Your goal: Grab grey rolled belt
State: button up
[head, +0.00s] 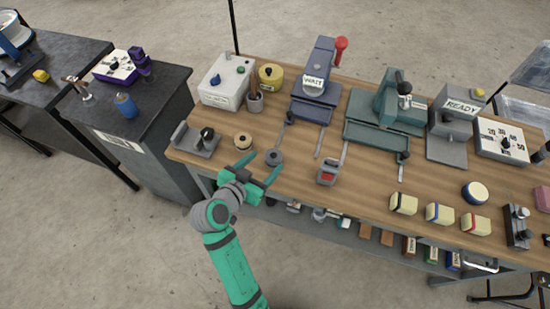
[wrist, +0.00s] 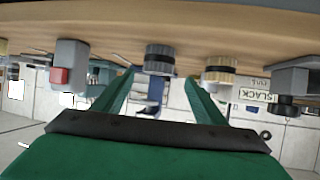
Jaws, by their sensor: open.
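The grey rolled belt (head: 273,157) lies on the wooden bench near its front edge in the head view. In the wrist view, which is upside down, the grey roll (wrist: 159,57) shows between and beyond the fingertips. My gripper (head: 259,168) is open and empty, with its two green fingers spread at the bench's front edge, just short of the grey roll. The fingers also show in the wrist view (wrist: 160,78). I cannot tell whether a finger touches the roll.
A tan roll (head: 242,142) sits left of the grey one. A grey device with a black knob (head: 198,141) stands further left. A grey block with a red face (head: 328,173) is to the right. The wooden bench (head: 300,195) has clear wood around the grey roll.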

aim_at(279, 151)
jog(key=x, duration=1)
jog(key=shift+d, duration=0.2)
jog(key=shift+s, duration=0.1)
jog(key=shift+c, duration=0.6)
jog(key=c, duration=1)
